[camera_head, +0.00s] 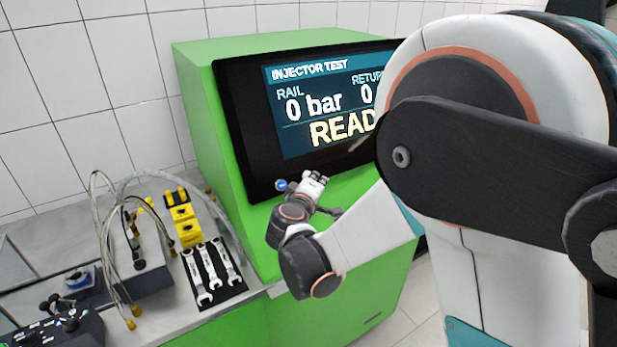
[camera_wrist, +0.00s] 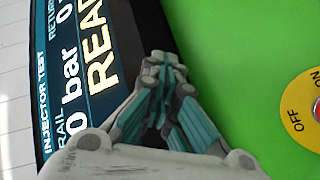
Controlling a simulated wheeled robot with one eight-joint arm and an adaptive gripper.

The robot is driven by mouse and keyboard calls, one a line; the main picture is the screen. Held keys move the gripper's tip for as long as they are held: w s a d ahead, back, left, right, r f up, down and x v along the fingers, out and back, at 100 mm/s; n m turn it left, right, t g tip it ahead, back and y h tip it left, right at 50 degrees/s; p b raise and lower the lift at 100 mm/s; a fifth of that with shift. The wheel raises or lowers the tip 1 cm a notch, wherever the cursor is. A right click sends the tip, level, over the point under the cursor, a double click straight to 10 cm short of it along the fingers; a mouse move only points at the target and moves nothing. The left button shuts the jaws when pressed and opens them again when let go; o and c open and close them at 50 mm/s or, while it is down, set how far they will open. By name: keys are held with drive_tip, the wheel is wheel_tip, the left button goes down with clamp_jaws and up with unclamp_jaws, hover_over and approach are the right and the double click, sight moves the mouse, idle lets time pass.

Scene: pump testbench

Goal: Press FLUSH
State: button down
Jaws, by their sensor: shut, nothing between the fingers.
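No FLUSH label can be read in either view. My gripper (camera_head: 318,178) is in front of the bench, just right of the blue part and apart from it in the picture; its exact gap to the panel cannot be told. In the wrist view my gripper (camera_wrist: 165,60) has its fingertips together and empty, over the border between the screen and green panel. The blue part does not show there.
The screen (camera_head: 300,140) reads INJECTOR TEST, rail 0 bar; my arm covers its right side. A yellow ON/OFF disc with a red centre (camera_wrist: 300,108) is on the green panel (camera_wrist: 235,60). Wrenches (camera_head: 212,270), yellow blocks (camera_head: 186,225) and hoses occupy the left worktop.

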drive_tip(key=shift+w+a+f, duration=0.15)
drive_tip(key=shift+w+a, duration=0.05)
drive_tip(key=shift+w, duration=0.05)
drive_tip(key=shift+w+a+f+b, duration=0.25)
drive_tip(key=shift+w+b, duration=0.1)
drive_tip(key=shift+b, duration=0.1)
idle(0.9)
idle(0.3)
drive_tip(key=shift+s+d+r, duration=0.4)
drive_tip(key=shift+s+d, duration=0.1)
drive_tip(key=shift+s, duration=0.15)
drive_tip(key=s, duration=0.1)
drive_tip(key=s+d+r, duration=0.1)
drive_tip(key=s+d+r+p, duration=0.1)
drive_tip(key=shift+s+d+r, duration=0.1)
drive_tip(key=shift+s+d, duration=0.15)
drive_tip(key=shift+s, duration=0.15)
idle(0.6)
